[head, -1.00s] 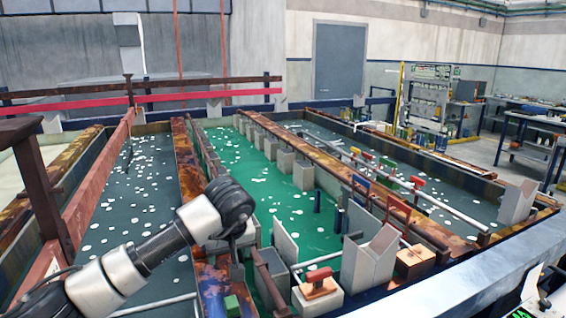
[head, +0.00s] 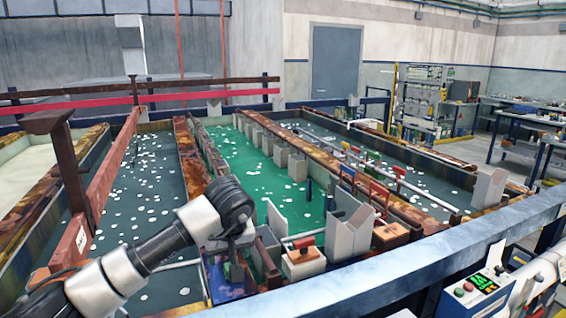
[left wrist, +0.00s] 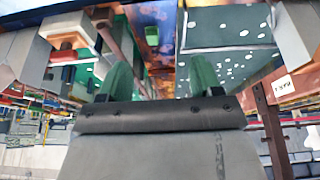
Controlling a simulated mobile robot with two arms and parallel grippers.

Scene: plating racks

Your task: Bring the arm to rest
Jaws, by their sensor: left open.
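My left arm comes in from the lower left in the head view and bends down at a black and white wrist. My left gripper (head: 236,262) hangs from it over the near end of the tanks, partly hidden by the wrist. In the left wrist view its two green fingers (left wrist: 162,80) stand apart with nothing seen between them. My right gripper is in neither view.
Green-liquid tank (head: 258,185) lies between dark tanks. Beside my gripper stand a red-handled block (head: 303,262) and a grey V-shaped holder (head: 350,232). A brown post (head: 72,165) rises left. A pale rail (head: 430,252) and control box (head: 476,290) are at lower right.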

